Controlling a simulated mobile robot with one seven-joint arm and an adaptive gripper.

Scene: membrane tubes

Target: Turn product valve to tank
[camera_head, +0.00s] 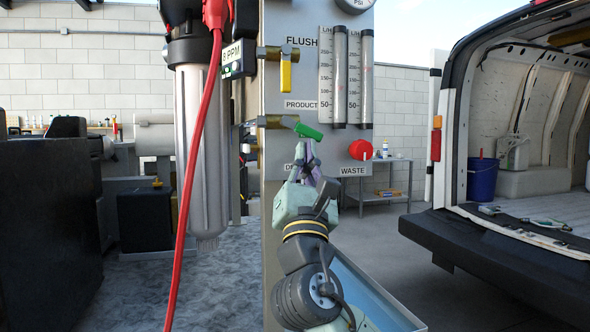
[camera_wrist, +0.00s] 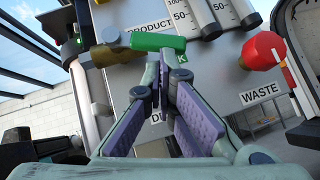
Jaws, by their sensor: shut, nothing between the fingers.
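The product valve has a green handle (camera_head: 308,131) on a brass fitting (camera_head: 276,121), below the PRODUCT label on the grey panel. The handle points right and slightly down in the head view. In the wrist view the green handle (camera_wrist: 158,42) lies across the top, partly covering a label that ends in K. My gripper (camera_head: 306,148) is shut and empty, with its fingertips just below the handle in the head view. In the wrist view my gripper (camera_wrist: 163,72) has its purple pads converging below the handle. I cannot tell whether the tips touch it.
A yellow flush valve handle (camera_head: 285,74) hangs down above. Two flow tubes (camera_head: 340,78) and a red waste knob (camera_head: 360,150) are to the right. A red cable (camera_head: 192,160) crosses a filter housing at left. An open van (camera_head: 520,150) stands at far right.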

